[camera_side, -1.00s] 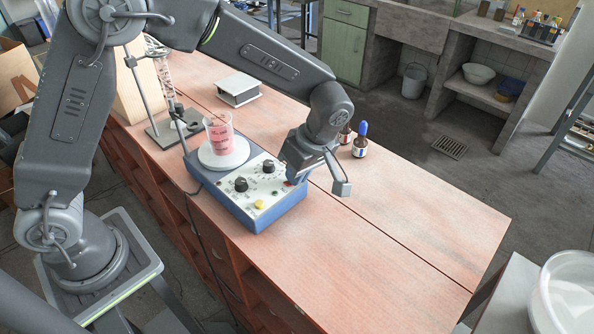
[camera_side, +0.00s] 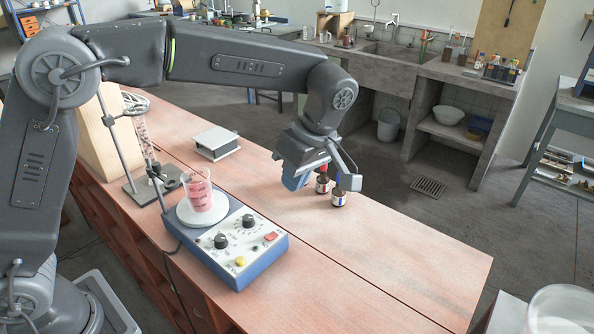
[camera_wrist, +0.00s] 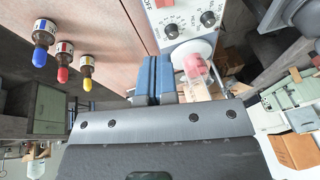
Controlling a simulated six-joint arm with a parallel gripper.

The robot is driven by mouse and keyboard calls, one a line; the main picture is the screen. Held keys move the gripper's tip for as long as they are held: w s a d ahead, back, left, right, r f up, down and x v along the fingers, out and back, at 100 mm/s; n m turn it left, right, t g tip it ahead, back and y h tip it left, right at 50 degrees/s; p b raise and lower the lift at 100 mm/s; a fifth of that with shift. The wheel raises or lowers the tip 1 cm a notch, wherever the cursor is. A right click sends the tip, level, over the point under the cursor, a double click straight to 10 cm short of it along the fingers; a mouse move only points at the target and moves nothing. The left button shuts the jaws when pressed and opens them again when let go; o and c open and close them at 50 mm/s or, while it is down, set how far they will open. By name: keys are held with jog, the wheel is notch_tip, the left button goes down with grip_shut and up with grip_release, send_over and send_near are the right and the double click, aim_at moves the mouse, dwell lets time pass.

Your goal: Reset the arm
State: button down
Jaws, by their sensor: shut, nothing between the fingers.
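My gripper (camera_side: 296,182) hangs above the bench to the right of the blue stirrer hotplate (camera_side: 262,268), in the side view. Its blue fingers are together and empty; they also show in the wrist view (camera_wrist: 155,80). The beaker of pink liquid (camera_side: 199,197) stands on the round white plate of the stirrer, and in the wrist view the beaker (camera_wrist: 196,70) is right of the fingers. The fingers touch nothing that I can see.
Small brown bottles with blue (camera_wrist: 40,56), red (camera_wrist: 63,74) and yellow (camera_wrist: 87,72) caps stand near my gripper. The front right of the bench is clear.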

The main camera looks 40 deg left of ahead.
jog(key=s+a+r+m+t+h, duration=0.3)
jog(key=s+a+r+m, duration=0.45)
jog(key=s+m, duration=0.2)
jog(key=s+a+f+m+t, duration=0.2)
jog(key=s+m, duration=0.2)
jog(key=s, duration=0.1)
jog(key=s+a+f+m+t, duration=0.2)
jog(key=s+m, duration=0.1)
jog(key=s, duration=0.2)
jog(key=shift+s+a+m, duration=0.3)
jog(key=shift+a+m, duration=0.05)
